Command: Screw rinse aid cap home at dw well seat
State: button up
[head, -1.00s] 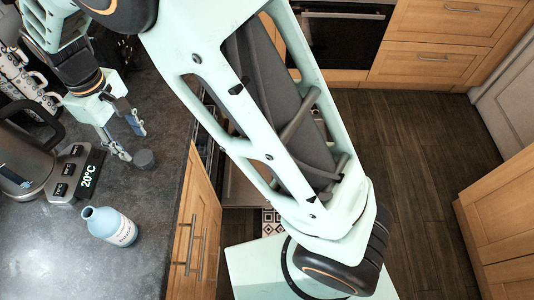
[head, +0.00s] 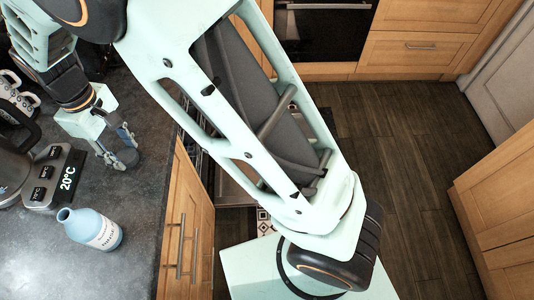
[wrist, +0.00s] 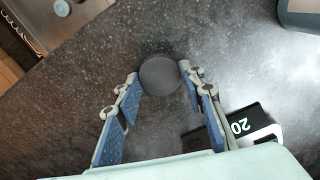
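The dark grey round cap (wrist: 160,75) lies flat on the worktop in the wrist view. My gripper (wrist: 155,82) is open above the counter, with its blue-padded fingers on either side of the cap's near part. The right fingertip looks very close to the cap; contact cannot be told. In the head view my gripper (head: 128,150) is low over the counter and largely hides the cap. A small round grey-blue piece (wrist: 62,8) shows on a metal surface at the wrist view's top left, perhaps the well seat. In the head view my arm hides most of the dishwasher area.
A blue-white bottle (head: 92,231) stands uncapped on the counter (head: 115,265). A kettle base with a 20°C display (head: 66,177) lies left of my gripper; it also shows in the wrist view (wrist: 240,122). The counter edge and wooden cabinet doors (head: 186,225) are to the right.

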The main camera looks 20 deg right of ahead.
aim_at(125, 155)
jog(key=shift+c, duration=1.4)
notch_tip(125, 155, up, 5)
jog(key=p, duration=0.4)
jog(key=shift+r, duration=0.1)
